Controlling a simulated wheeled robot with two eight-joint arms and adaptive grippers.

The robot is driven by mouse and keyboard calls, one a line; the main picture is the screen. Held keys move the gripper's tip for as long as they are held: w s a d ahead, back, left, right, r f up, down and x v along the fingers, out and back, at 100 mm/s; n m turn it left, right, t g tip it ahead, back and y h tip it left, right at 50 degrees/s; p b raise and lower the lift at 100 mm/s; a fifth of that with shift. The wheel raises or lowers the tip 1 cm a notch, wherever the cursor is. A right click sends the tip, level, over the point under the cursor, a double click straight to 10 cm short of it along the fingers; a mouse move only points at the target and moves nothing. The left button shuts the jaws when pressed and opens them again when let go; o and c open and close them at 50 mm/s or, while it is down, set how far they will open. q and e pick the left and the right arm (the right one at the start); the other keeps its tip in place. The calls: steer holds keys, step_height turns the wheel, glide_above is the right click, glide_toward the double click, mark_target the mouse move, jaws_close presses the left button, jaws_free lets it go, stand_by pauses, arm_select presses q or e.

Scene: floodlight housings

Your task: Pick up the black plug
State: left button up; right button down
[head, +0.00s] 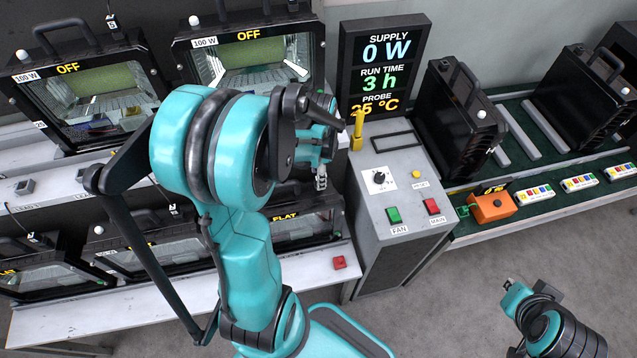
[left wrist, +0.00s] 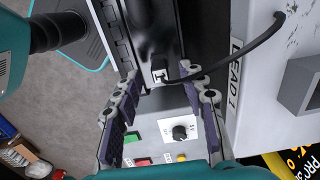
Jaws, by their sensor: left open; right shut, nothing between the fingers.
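The black plug (left wrist: 159,72) shows in the left wrist view, with a pale lettered label on its end and a black cable (left wrist: 240,58) curving right over a white surface marked LEAD 1. My left gripper (left wrist: 168,84) is open, with one finger to each side of the plug in that view. I cannot tell whether the fingers touch it. In the head view my left gripper (head: 321,178) is by the bench edge left of the control box, and my arm hides the plug. My right gripper (head: 512,288) is shut and empty over the floor at lower right.
The grey control box (head: 375,220) has a knob and green and red buttons. A display (head: 382,65) stands behind it. Floodlight housings (head: 85,85) line the left benches; black ones (head: 462,120) stand at right. An orange device (head: 492,207) lies on the green bench.

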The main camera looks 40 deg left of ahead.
arm_select(q)
step_height(320, 180, down, 2)
steer(key=shift+f, duration=0.25)
steer(key=shift+r, duration=0.1)
jaws_close()
steer(key=shift+r, duration=0.1)
step_height(320, 180, up, 4)
steer(key=shift+r+p, duration=0.25)
steer(key=shift+p, duration=0.55)
steer(key=w+d+r+p, duration=0.1)
steer(key=w+d+r, duration=0.1)
steer(key=d, duration=0.3)
steer(key=w+d+r+p, duration=0.1)
steer(key=w+d+r, duration=0.1)
steer(key=d+r, duration=0.2)
steer(key=shift+d, duration=1)
